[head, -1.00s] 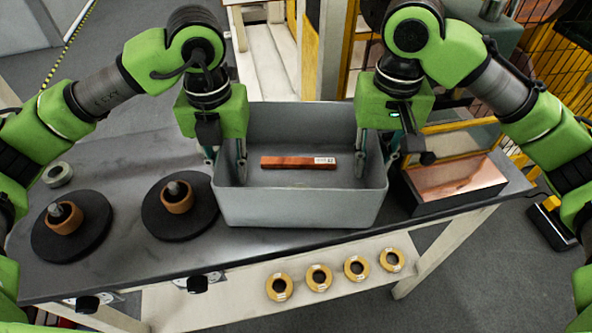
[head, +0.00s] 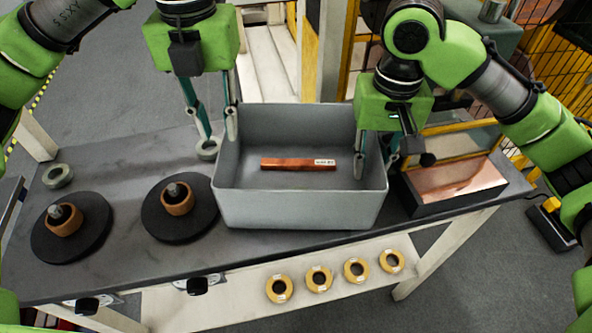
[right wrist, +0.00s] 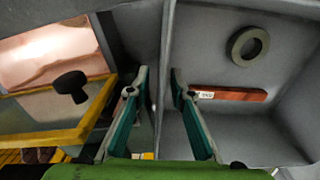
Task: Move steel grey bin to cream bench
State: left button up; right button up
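The steel grey bin (head: 300,210) stands on a dark-topped table and holds a red-brown bar (head: 298,164) with a white label. In the right wrist view, a grey ring (right wrist: 248,45) also lies in the bin. My left gripper (head: 219,143) is open and empty at the bin's left rim, fingers apart. My right gripper (head: 374,165) is at the right wall, one finger inside and one outside. In the right wrist view its fingers (right wrist: 158,80) stand apart around the wall, with a gap showing.
The dark table (head: 120,160) has cream legs and a lower shelf with several yellow rings (head: 319,278). Two black discs (head: 180,210) with brown rolls stand left of the bin. A copper-topped box (head: 460,185) stands close on the right.

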notch_tip(320, 180, up, 12)
dwell(0.5)
dwell(0.4)
